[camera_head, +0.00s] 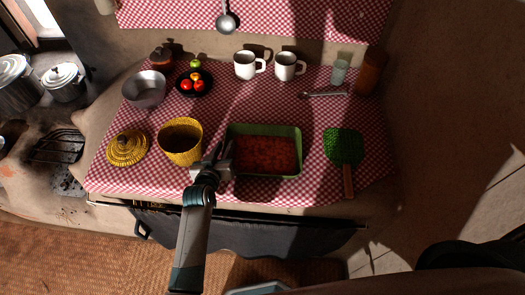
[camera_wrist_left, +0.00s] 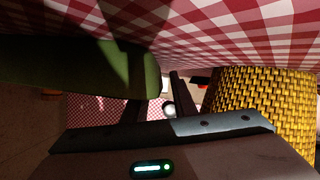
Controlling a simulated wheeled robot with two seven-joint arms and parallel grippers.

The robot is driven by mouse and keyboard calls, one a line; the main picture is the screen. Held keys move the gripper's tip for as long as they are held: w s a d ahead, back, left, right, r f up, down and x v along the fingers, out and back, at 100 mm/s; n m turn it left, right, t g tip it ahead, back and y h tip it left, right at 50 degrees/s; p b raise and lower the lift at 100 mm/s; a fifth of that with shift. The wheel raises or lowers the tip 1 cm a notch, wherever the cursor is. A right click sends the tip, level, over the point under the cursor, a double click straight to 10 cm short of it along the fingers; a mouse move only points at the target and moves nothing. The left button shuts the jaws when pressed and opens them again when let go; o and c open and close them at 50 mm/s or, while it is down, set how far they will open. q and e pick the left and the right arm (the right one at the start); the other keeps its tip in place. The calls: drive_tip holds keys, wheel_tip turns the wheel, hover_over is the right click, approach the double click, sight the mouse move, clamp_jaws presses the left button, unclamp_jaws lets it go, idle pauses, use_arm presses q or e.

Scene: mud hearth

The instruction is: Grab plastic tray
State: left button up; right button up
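The plastic tray is a green rectangular tray (camera_head: 300,160) with a red filling, lying on the checkered cloth in the middle of the table. My left gripper (camera_head: 222,163) is at its left side, close to the left wall. In the left wrist view the green tray wall (camera_wrist_left: 80,68) comes in from the left and hides part of one finger. The fingers (camera_wrist_left: 158,100) stand apart with a gap between them. I cannot tell whether they touch the wall. My right gripper is not in view.
A yellow woven basket (camera_head: 181,145) stands just left of my gripper; it also shows in the left wrist view (camera_wrist_left: 265,100). A woven lid (camera_head: 127,148) lies further left. A green fan (camera_head: 343,146) lies right of the tray. Two white mugs (camera_head: 248,66) stand behind.

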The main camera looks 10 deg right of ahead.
use_arm(q)
drive_tip(key=shift+w+f, duration=0.1)
idle(0.4)
clamp_jaws()
wheel_tip(320, 180, up, 8)
drive_tip(key=p, duration=0.8)
drive_tip(key=shift+d+r, duration=0.1)
drive_tip(key=shift+r, duration=0.95)
